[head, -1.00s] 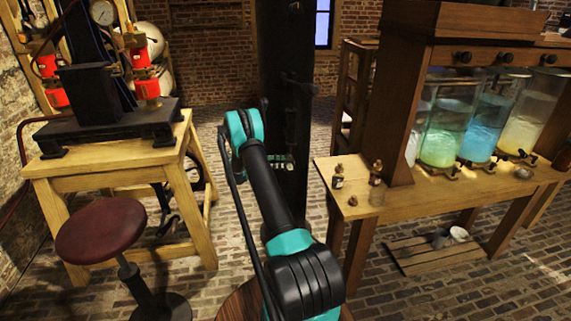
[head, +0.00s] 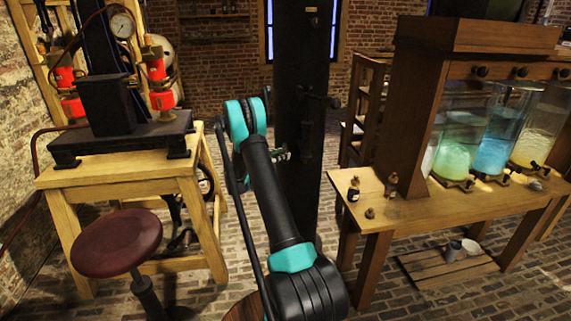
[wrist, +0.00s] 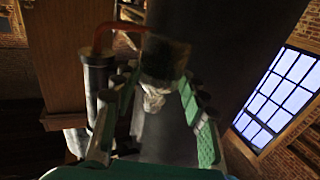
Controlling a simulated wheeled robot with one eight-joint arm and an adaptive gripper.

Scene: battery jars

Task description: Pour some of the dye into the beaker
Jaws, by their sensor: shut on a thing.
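My gripper (head: 284,155) shows small in the head view, in front of a dark post and left of the bench. In the wrist view its green-padded fingers (wrist: 155,100) are closed around a small, dark, bottle-like glass thing (wrist: 166,58) with a pale patch at its near end. Its contents and exact tilt are unclear. Two small dark bottles, one at the left (head: 353,189) and one at the right (head: 391,186), stand on the bench's left end. A faint clear glass beaker (head: 391,208) seems to stand just before the right one.
The wooden bench (head: 450,205) carries large jars of green (head: 455,158), blue (head: 491,155) and yellow (head: 530,147) liquid. A small stopper-like piece (head: 370,213) lies near its front edge. A red stool (head: 117,241) and wooden table (head: 120,170) stand left.

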